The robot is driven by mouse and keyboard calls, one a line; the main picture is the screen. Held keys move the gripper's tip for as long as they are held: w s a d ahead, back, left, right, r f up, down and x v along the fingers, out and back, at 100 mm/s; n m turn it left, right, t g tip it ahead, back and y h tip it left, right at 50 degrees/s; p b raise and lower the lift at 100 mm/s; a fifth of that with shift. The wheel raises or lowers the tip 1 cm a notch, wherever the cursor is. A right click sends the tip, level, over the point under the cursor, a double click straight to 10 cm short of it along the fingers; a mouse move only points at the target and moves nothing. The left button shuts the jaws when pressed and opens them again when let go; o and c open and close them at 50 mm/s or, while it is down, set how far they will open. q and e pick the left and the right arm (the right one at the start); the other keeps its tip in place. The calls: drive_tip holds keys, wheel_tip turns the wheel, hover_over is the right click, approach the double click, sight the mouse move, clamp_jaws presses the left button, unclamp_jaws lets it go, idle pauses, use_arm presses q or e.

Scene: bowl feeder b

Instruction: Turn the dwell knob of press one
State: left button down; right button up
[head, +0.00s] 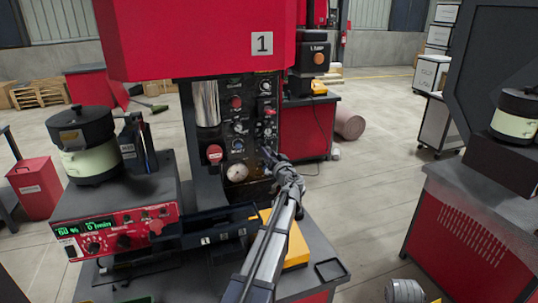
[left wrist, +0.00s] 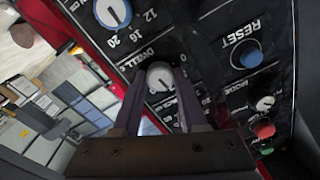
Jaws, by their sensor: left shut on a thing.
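Press one (head: 200,40) is the red and black machine with a "1" plate on its front. Its black control panel (head: 250,100) carries several knobs and buttons. My left gripper (head: 267,153) reaches up to the lower right of this panel. In the left wrist view my left gripper (left wrist: 158,88) is shut on a small grey-white knob, the dwell knob (left wrist: 160,74), beside the "DWELL" label. The fingers sit on both sides of the knob and cover part of the scale around it. In the head view the gripper hides this knob. My right gripper is not in view.
A blue knob (left wrist: 112,12), a blue reset button (left wrist: 247,56) and a mode knob (left wrist: 264,103) are close by on the panel. A round gauge (head: 237,172) is left of the gripper. A dark tray (head: 215,232) and a yellow part (head: 296,247) lie below.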

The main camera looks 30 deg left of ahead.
use_arm(q)
drive_tip(key=shift+m, duration=0.9)
drive_tip(key=shift+c, duration=2.2)
unclamp_jaws()
drive_tip(key=shift+d, duration=0.1)
drive_tip(key=v, duration=0.7)
drive_tip(key=shift+s+d, duration=0.2)
drive_tip(key=shift+s, duration=0.05)
